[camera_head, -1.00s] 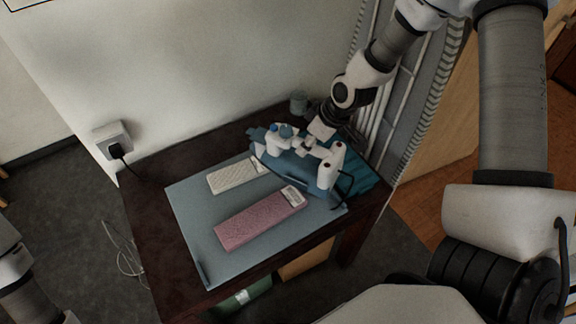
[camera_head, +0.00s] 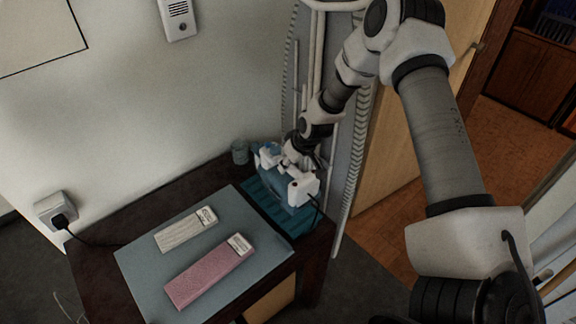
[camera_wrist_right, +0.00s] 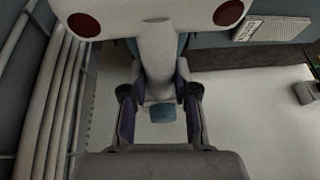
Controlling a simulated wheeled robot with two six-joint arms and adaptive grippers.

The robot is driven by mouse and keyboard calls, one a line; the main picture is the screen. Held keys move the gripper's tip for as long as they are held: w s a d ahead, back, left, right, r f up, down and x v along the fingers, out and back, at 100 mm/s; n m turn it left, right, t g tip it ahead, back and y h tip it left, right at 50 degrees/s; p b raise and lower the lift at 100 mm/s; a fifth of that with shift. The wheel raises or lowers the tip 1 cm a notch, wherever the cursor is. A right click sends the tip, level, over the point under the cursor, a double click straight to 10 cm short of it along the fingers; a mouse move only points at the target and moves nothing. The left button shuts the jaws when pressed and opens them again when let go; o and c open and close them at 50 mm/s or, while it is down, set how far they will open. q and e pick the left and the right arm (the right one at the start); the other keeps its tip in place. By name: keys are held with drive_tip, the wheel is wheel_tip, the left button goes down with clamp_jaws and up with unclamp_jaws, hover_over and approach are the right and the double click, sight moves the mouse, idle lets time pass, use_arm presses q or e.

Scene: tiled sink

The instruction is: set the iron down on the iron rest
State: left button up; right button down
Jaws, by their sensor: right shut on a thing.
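The iron, with a white handle and heel (camera_head: 303,190) and a blue body, is at the back right of the dark table. My right gripper (camera_head: 297,163) is shut on its handle, which also shows between the fingers in the right wrist view (camera_wrist_right: 157,62). The iron rest looks like the teal ribbed tray (camera_head: 262,206) under and beside the iron. The iron is over this tray and hides part of it; I cannot tell if they touch. My left gripper is out of view.
A cup (camera_head: 240,151) stands at the back. White pipes (camera_head: 336,150) rise right behind the table. A plug (camera_head: 59,220) is in the wall socket.

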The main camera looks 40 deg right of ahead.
sight(289, 179)
drive_tip(key=shift+w+f+b, duration=0.1)
drive_tip(key=shift+f+b, duration=3.55)
drive_tip(key=shift+f, duration=0.2)
drive_tip(key=shift+f+b, duration=0.3)
drive_tip(key=shift+b, duration=0.1)
